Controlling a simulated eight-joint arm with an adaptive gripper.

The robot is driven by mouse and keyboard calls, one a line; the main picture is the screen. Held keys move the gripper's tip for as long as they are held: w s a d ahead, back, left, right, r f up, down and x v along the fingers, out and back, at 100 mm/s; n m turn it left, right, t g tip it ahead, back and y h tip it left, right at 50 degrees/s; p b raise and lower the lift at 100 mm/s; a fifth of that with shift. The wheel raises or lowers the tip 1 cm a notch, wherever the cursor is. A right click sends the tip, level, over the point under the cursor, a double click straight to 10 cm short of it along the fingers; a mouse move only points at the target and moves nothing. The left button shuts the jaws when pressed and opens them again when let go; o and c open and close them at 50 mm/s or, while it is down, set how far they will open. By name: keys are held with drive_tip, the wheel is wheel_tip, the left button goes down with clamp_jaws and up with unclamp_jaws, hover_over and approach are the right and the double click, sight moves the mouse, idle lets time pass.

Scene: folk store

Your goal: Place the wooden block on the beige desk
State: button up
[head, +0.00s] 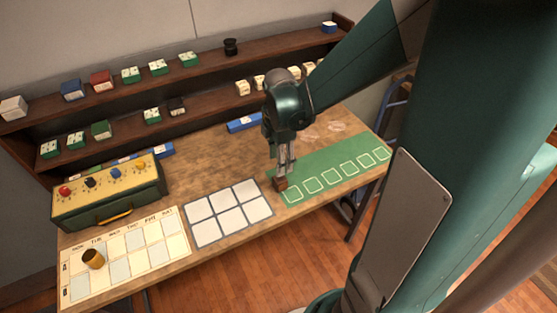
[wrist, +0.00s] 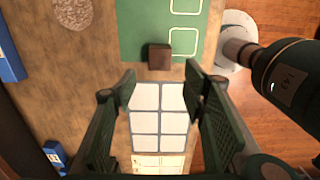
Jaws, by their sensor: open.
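The wooden block (head: 280,184) is a small dark brown cube at the left end of the green mat (head: 330,163). It also shows in the wrist view (wrist: 159,56), overlapping the mat's edge against the bare desk. The beige desk (head: 205,173) is a mottled tan tabletop. My gripper (head: 285,172) points down just over the block in the head view. In the wrist view its two fingers (wrist: 160,80) are spread apart with nothing held. The block appears past the fingertips, in line with the gap between them. Whether a finger touches it cannot be told.
A white six-cell grid (head: 229,212) lies left of the block. A calendar board (head: 125,258) with a small tan cylinder (head: 94,259) and a yellow-topped knob box (head: 108,190) are farther left. Shelves (head: 190,102) with small boxes line the back. Bare desk lies behind the grid.

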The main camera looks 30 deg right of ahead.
drive_tip(key=s+a+r+m+t, duration=0.3)
drive_tip(key=s+r+m, duration=0.3)
drive_tip(key=r+m, duration=0.2)
drive_tip(key=s+a+r+m+t, duration=0.4)
drive_tip(key=s+a+r+m, duration=0.2)
drive_tip(key=r+m, duration=0.3)
drive_tip(key=shift+s+a+r+m, duration=0.25)
drive_tip(key=shift+s+m, duration=0.1)
drive_tip(key=shift+m, duration=0.15)
